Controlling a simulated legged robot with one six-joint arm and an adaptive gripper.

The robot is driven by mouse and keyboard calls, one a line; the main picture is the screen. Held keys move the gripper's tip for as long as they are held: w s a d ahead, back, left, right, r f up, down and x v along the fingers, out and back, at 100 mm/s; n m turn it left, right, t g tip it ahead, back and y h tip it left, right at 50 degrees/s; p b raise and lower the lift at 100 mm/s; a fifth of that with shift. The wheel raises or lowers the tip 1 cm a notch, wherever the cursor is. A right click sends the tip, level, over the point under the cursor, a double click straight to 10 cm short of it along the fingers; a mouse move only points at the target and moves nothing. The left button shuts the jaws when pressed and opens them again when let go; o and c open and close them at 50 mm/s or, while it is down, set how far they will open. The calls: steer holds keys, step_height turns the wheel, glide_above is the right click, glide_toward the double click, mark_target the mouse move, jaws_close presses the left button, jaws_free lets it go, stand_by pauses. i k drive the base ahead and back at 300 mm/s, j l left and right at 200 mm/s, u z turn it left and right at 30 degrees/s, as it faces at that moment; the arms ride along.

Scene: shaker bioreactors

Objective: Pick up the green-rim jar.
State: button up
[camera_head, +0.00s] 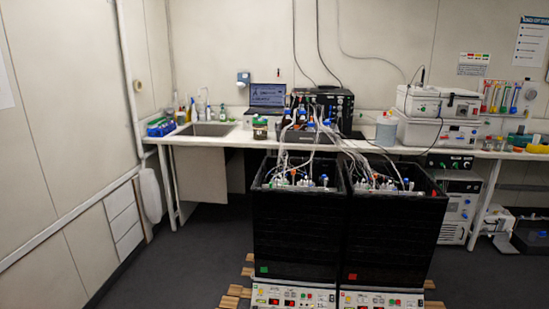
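A small dark jar (260,130) with a greenish rim stands on the white bench (226,141), right of the sink and in front of the laptop. It looks upright, and nothing is seen touching it from the front. It is small in the picture, so its contents and lid are hard to make out. My gripper and arm are not in view.
A sink (206,129), a laptop (267,96), a pale blue-grey container (386,132) and white instruments (438,104) are on the bench. The floor at left is clear.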

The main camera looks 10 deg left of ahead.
mark_target(260, 126)
steer(key=i+j+u, duration=0.95)
steer(key=i+u, duration=0.2)
steer(key=i, duration=0.15)
steer(key=i+j+u, duration=0.1)
steer(key=i, duration=0.75)
steer(key=i+j, duration=0.1)
steer(key=i, duration=0.8)
steer(key=i+z, duration=0.2)
steer(key=i, duration=0.35)
steer(key=i+j+z, duration=0.2)
steer(key=i, duration=0.35)
steer(key=i+j+z, duration=0.2)
steer(key=i, duration=0.35)
steer(key=i+l+z, duration=0.15)
steer(key=i+z, duration=0.8)
steer(key=i+j+z, duration=0.2)
steer(key=i+z, duration=0.3)
steer(key=i+j+z, duration=0.1)
steer(key=i+z, duration=0.15)
steer(key=i+j+z, duration=0.2)
steer(key=i, duration=0.2)
